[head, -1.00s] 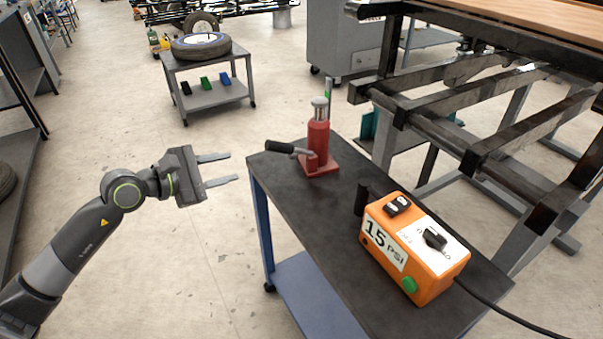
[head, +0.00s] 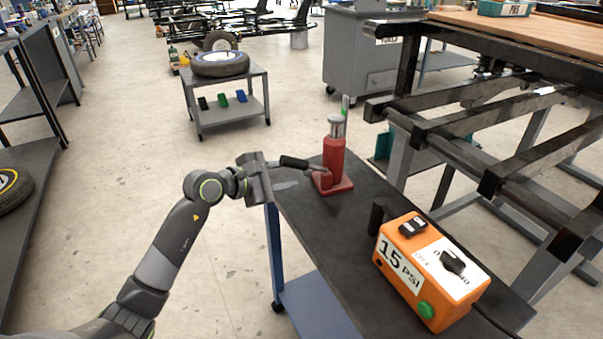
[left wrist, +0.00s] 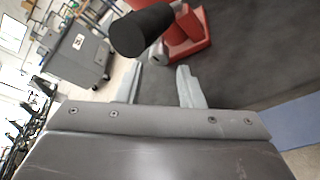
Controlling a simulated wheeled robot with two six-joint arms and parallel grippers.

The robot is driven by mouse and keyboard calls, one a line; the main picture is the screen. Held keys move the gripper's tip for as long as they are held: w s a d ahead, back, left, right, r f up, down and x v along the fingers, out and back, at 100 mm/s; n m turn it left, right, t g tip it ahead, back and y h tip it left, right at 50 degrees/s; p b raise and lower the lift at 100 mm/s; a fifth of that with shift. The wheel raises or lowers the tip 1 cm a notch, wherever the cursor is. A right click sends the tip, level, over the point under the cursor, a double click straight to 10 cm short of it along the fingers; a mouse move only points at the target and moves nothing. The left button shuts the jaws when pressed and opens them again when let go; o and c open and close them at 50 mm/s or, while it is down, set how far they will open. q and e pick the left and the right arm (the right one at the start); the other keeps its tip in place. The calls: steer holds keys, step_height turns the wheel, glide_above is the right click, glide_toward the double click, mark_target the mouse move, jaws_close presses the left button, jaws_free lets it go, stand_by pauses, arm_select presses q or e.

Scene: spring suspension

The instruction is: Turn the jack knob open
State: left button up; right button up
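The red bottle jack (head: 334,155) stands upright on a dark cart top, with a black cylindrical knob (head: 293,162) sticking out to its left. My left gripper (head: 288,174) is at the cart's left edge, close to the knob. In the left wrist view, the two fingers of my left gripper (left wrist: 158,72) are apart with nothing between them. The black knob (left wrist: 143,30) shows just beyond the fingertips, and part of the red jack (left wrist: 188,32) is behind it. I cannot tell whether a finger touches the knob. My right gripper is out of view.
The cart top (head: 345,225) also carries an orange 15 psi box (head: 430,270) and a small black cylinder (head: 377,217). A dark metal frame (head: 480,150) stands close on the right. A low cart (head: 230,112) with a tire is behind. Floor left of the cart is open.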

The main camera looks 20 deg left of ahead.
mark_target(304, 172)
arm_select(q)
steer(key=x, duration=0.5)
steer(key=shift+w+d, duration=0.1)
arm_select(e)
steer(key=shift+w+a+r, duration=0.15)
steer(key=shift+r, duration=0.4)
arm_select(q)
steer(key=c, duration=0.7)
